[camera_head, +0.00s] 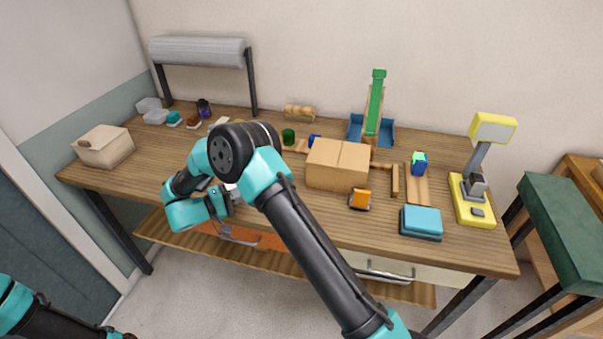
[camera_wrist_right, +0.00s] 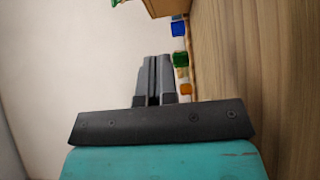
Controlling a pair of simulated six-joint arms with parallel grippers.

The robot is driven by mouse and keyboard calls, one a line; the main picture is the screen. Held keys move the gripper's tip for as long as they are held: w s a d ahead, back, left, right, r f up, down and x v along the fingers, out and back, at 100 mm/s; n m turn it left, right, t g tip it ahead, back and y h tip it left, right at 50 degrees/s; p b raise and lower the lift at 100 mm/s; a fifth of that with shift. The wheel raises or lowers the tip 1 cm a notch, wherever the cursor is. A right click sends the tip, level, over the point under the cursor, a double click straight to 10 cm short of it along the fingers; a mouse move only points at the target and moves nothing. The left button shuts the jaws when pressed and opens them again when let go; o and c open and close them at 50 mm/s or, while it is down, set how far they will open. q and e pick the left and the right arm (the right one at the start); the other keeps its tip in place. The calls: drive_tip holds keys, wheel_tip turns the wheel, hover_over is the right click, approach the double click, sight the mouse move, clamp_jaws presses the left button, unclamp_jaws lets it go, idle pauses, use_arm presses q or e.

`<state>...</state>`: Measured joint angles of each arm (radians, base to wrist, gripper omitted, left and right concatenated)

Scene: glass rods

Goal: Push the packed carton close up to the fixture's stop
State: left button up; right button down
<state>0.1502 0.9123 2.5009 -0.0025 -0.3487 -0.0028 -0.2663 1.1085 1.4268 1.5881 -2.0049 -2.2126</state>
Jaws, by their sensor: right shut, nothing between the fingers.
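The closed brown carton (camera_head: 336,172) sits near the middle of the bench, in front of a low wooden rail (camera_head: 297,147). A short wooden bar (camera_head: 395,180) lies to its right with a narrow gap between; it looks like the fixture's stop. My right gripper (camera_head: 236,194) is left of the carton and apart from it, partly hidden by my own arm. In the right wrist view its fingers (camera_wrist_right: 154,78) are shut and empty, and the carton (camera_wrist_right: 168,7) shows at the top edge. My left gripper is out of view; only part of that arm shows at bottom left.
An orange block (camera_head: 360,199) lies just in front of the carton, with a teal box (camera_head: 421,222) further right. A blue-and-green item (camera_head: 418,163) is on a wooden strip. A yellow-based device (camera_head: 472,200) stands right.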

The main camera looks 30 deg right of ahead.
drive_tip(key=shift+s+a, duration=0.15)
drive_tip(key=d, duration=2)
